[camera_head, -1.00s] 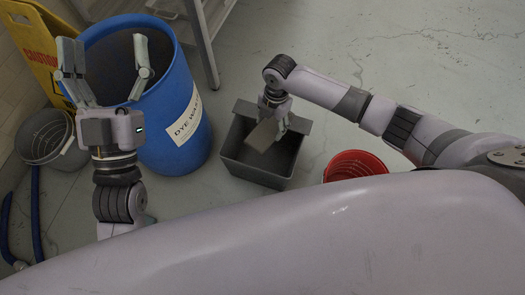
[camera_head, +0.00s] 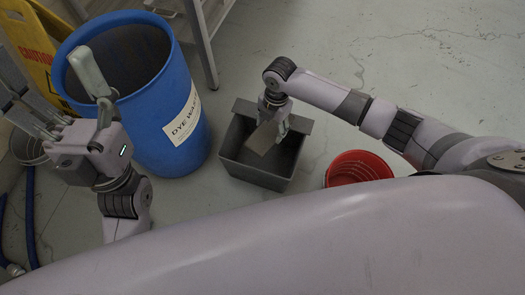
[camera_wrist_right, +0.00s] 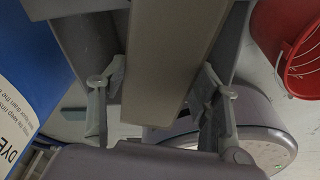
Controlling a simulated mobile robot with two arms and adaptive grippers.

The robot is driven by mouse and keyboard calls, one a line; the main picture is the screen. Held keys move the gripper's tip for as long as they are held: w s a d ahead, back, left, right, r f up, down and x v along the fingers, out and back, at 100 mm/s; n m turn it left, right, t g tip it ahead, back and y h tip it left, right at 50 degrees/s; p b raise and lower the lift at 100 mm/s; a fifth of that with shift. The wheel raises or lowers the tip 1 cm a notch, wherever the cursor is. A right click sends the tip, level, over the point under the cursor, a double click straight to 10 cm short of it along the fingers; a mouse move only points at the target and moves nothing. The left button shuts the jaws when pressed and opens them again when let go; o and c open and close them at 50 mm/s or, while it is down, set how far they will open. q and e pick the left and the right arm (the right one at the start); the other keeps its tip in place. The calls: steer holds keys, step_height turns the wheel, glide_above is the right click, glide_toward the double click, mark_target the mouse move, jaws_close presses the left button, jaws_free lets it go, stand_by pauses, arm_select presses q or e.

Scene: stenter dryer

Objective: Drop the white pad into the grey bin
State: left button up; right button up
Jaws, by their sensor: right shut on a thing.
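The white pad (camera_head: 262,137), which looks dull grey-beige in this light, is a flat slab held tilted at the mouth of the grey bin (camera_head: 252,174). My right gripper (camera_head: 273,122) is shut on the pad, over the bin's opening. The right wrist view shows the pad (camera_wrist_right: 172,65) between the two fingers, with part of the bin (camera_wrist_right: 85,50) behind it. The bin stands on the floor; its inside is partly hidden by the pad and gripper. My left gripper (camera_head: 48,72) is open and empty, beside and in front of the blue drum, at the left.
The blue drum (camera_head: 180,90) with a white label stands left of the bin. A red basket (camera_head: 358,168) stands close to the bin's right. A yellow caution sign (camera_head: 28,45), grey bucket (camera_head: 28,148) and blue hose (camera_head: 30,215) are at the left. Floor at upper right is clear.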

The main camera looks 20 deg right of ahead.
steer(key=o, duration=1.5)
steer(key=r, duration=0.8)
steer(key=w+d+r, duration=0.1)
steer(key=r, duration=0.3)
steer(key=shift+f, duration=0.1)
